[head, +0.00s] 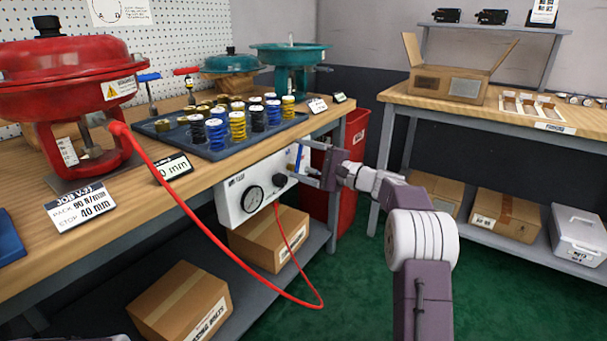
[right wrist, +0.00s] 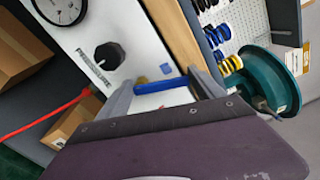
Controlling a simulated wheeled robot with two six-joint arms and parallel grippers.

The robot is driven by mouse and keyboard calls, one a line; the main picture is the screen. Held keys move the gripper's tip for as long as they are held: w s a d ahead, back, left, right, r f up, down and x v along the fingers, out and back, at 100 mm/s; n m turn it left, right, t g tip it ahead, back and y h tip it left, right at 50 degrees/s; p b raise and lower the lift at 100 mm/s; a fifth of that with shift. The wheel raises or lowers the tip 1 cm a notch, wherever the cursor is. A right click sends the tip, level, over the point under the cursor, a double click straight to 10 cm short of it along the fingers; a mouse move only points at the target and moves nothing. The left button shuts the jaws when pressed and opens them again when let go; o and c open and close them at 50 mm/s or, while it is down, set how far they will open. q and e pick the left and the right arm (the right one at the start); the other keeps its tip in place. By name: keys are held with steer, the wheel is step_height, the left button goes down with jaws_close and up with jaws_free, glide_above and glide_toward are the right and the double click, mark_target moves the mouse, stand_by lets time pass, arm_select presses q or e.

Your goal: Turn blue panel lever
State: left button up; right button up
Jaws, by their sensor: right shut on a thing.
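The white panel (head: 236,200) is mounted under the front edge of the workbench, with a round gauge and a black knob. It fills the upper left of the right wrist view (right wrist: 85,35). The blue lever (right wrist: 160,86) is at the panel's right end and shows small in the head view (head: 299,157). My right gripper (head: 300,168) reaches in from the right, shut on the lever. In the right wrist view the lever spans between the two grey fingers (right wrist: 163,92). My left gripper is not in view.
A red hose (head: 190,212) loops from the red actuator (head: 65,70) down to the panel. A tray (head: 215,152) of coloured springs lies above the panel. A red bin (head: 350,150) stands behind my right gripper. Cardboard boxes (head: 268,240) are on the shelf below.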

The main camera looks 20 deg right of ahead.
steer(key=shift+s+a+f+n+b, duration=0.2)
steer(key=shift+a+f+n+b, duration=0.05)
steer(key=shift+n+b, duration=0.85)
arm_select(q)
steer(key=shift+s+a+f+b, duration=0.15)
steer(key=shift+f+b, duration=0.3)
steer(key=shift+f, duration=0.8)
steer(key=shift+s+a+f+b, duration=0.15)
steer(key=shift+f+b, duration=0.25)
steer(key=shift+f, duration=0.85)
arm_select(e)
steer(key=shift+s+a+r+n, duration=0.15)
steer(key=shift+a+n, duration=0.05)
steer(key=shift+n, duration=0.5)
steer(key=o, duration=2.1)
arm_select(q)
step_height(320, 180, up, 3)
steer(key=p, duration=0.3)
arm_select(e)
steer(key=v, duration=0.9)
